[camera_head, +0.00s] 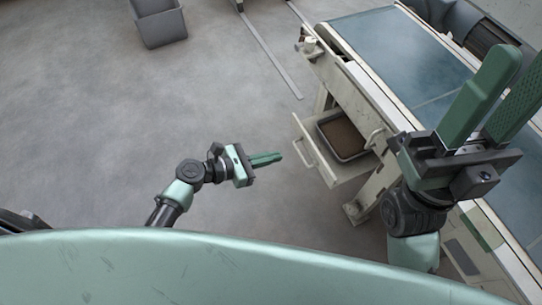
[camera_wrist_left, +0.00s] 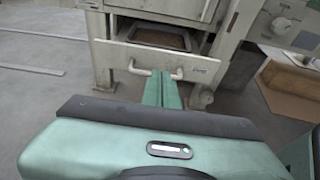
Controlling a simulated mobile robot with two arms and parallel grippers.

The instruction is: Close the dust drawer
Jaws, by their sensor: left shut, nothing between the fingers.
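The dust drawer (camera_head: 316,151) is pulled out from the pale machine. It holds a grey tray (camera_head: 345,138) with brown dust in it. In the left wrist view, its front panel (camera_wrist_left: 118,60) and bar handle (camera_wrist_left: 178,73) face me. My left gripper (camera_head: 280,156) is shut and empty, pointing at the drawer front with a small gap. In the left wrist view, its green fingers (camera_wrist_left: 162,78) overlap the middle of the handle and hide it. My right gripper (camera_head: 519,72) is open and empty, raised in front of the machine top.
The machine's blue-grey top (camera_head: 400,50) extends along the right side. A grey bin (camera_head: 159,22) stands on the floor at the upper left. A brown open box (camera_wrist_left: 290,85) shows at right in the left wrist view. The floor left of the drawer is clear.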

